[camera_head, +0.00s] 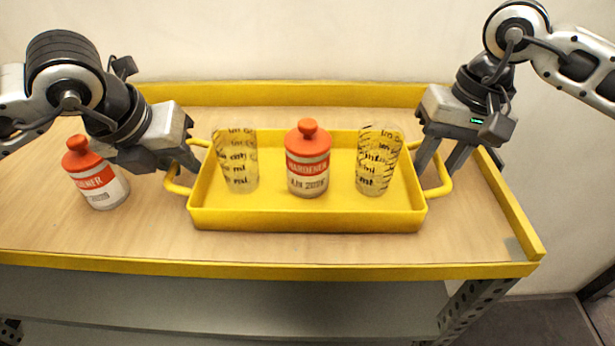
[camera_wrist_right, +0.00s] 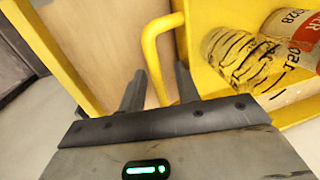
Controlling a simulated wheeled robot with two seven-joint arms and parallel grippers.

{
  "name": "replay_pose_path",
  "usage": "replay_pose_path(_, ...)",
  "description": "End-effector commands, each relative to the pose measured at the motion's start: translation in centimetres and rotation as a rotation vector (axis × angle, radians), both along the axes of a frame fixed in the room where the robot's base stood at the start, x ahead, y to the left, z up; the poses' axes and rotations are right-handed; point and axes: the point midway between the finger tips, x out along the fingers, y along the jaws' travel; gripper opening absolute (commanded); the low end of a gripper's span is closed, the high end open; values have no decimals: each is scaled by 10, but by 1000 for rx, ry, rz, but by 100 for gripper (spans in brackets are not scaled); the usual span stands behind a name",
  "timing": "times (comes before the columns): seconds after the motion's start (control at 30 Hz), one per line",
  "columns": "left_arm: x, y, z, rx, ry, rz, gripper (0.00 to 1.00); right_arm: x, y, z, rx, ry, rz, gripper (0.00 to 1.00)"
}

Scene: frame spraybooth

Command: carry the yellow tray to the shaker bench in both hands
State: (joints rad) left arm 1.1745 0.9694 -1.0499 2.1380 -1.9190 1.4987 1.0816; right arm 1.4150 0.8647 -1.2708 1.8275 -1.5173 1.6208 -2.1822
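The yellow tray (camera_head: 310,219) lies level on the wooden bench top, with a looped handle at each end. A hardener bottle (camera_head: 308,172) with an orange cap stands in its middle, between a left clear measuring cup (camera_head: 238,170) and a right one (camera_head: 377,172). My right gripper (camera_head: 443,170) is open at the right handle (camera_head: 447,180); in the right wrist view its fingers (camera_wrist_right: 160,90) stand apart on either side of the handle bar (camera_wrist_right: 152,62). My left gripper (camera_head: 181,166) is at the left handle (camera_head: 172,184); its finger gap is mostly hidden.
A second hardener bottle (camera_head: 97,186) stands on the bench left of the tray, close below my left arm. The bench has a raised yellow rim (camera_head: 300,269) along the front, back and right. Bare wood shows in front of the tray. A pale wall rises behind.

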Motion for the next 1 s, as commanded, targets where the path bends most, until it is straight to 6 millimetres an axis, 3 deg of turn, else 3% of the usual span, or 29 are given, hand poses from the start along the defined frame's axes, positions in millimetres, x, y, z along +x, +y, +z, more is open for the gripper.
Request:
replay_pose_path(0.27,0,0,-1,0,1,0,22,0,0,-1,0,0,0,32)
replay_pose_path(0.33,0,0,-1,0,1,0,5,0,0,-1,0,0,0,16)
replay_pose_path(0.4,0,0,-1,0,1,0,0,0,0,-1,0,0,0,0)
replay_pose_path(0.77,1,0,1,-1,-2,0,0,0,0,1,1,-2,0,0)
replay_pose_path(1.0,1,0,18,0,-2,0,0,0,0,18,0,-2,0,0)
